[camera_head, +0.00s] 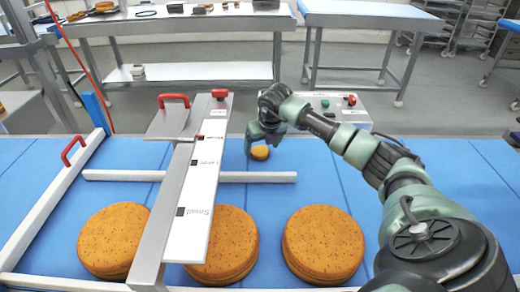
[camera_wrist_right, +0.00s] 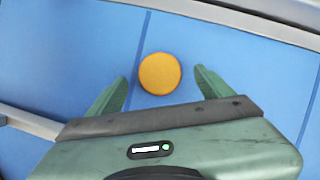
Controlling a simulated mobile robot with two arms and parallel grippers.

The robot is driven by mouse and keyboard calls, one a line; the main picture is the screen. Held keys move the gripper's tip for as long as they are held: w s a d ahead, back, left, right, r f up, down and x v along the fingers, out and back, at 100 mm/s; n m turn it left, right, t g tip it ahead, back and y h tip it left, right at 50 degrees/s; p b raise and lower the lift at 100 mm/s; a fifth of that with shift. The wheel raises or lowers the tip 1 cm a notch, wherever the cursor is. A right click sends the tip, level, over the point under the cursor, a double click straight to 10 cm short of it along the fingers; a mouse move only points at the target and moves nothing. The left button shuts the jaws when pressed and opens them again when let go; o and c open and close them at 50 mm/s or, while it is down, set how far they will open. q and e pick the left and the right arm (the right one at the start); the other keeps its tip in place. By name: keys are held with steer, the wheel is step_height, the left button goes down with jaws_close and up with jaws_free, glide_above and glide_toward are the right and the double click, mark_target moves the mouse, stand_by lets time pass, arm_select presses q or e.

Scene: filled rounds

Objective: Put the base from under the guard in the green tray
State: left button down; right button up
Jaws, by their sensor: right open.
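A small round orange-yellow base (camera_head: 260,153) lies on the blue surface below my right gripper (camera_head: 262,140). In the right wrist view the small base (camera_wrist_right: 160,73) sits between the two open green fingers, with blue visible on both sides of it. The right gripper is open and empty. A grey metal plate with a red handle (camera_head: 174,100), perhaps the guard, is beside a long white labelled bar (camera_head: 197,190). Nothing clearly shows under that plate. I see no green tray. My left gripper is not in view.
Three large brown rounds lie in front: left (camera_head: 112,240), middle (camera_head: 232,245) and right (camera_head: 323,245). The bar partly covers the middle one. A white rail (camera_head: 240,177) crosses in front of the small base. A control box (camera_head: 335,106) stands behind my right gripper.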

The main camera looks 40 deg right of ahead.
mark_target(260, 152)
steer(key=shift+x, duration=1.25)
steer(key=c, duration=1)
steer(key=shift+o, duration=0.2)
